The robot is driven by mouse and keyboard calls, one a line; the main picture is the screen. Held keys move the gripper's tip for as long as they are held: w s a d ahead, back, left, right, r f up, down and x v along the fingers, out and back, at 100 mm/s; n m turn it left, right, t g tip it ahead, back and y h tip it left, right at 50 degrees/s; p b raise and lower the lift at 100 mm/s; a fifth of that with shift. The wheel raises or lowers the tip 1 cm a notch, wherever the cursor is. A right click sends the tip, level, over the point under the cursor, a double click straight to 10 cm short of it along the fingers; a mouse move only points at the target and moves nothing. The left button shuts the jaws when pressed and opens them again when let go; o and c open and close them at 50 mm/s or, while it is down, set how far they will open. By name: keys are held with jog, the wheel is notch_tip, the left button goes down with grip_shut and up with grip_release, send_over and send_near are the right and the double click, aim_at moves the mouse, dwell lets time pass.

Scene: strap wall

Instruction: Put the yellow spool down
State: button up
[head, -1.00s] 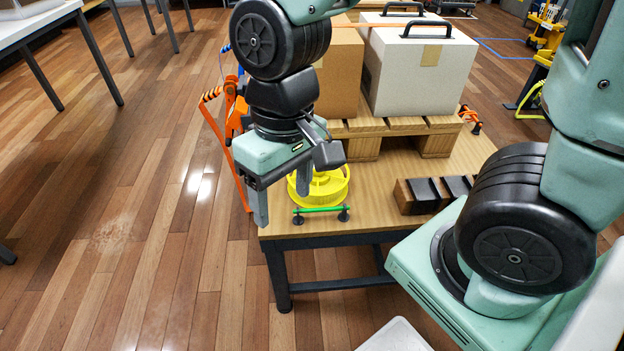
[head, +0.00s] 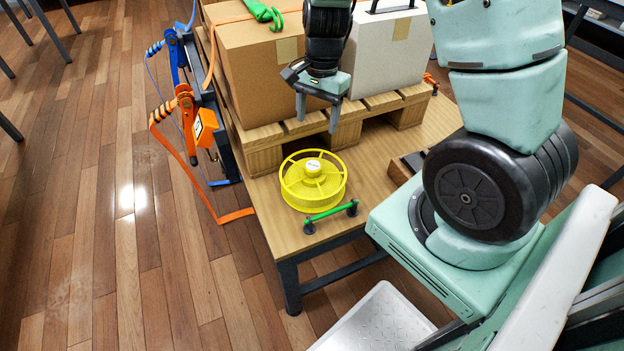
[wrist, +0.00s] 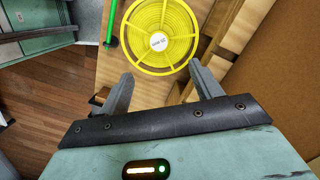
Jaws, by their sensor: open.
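The yellow spool (head: 313,184) lies flat on the wooden table top (head: 262,192), near its front left corner. It is a round yellow reel with spokes and a pale label on its hub. My gripper (head: 318,118) is open and empty, above the pallet edge behind the spool. In the wrist view the spool (wrist: 157,36) shows beyond the two spread fingertips (wrist: 160,78), apart from them; its far rim is cut off by the picture edge.
A green bar (head: 331,211) on black posts stands at the table's front edge. A wooden pallet (head: 263,158) with a brown carton (head: 262,65) and a white case (head: 388,50) stands behind. Orange (head: 186,105) and blue (head: 174,55) ratchets hang at the left.

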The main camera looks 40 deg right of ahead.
aim_at(313, 165)
jog(key=f+b, duration=0.1)
jog(key=f, duration=0.3)
jog(key=a+f+b, duration=0.1)
jog(key=f, duration=0.3)
jog(key=f+b, duration=0.1)
jog(key=f, duration=0.4)
jog(key=shift+s+a, duration=0.3)
jog(key=shift+s, duration=0.05)
grip_shut()
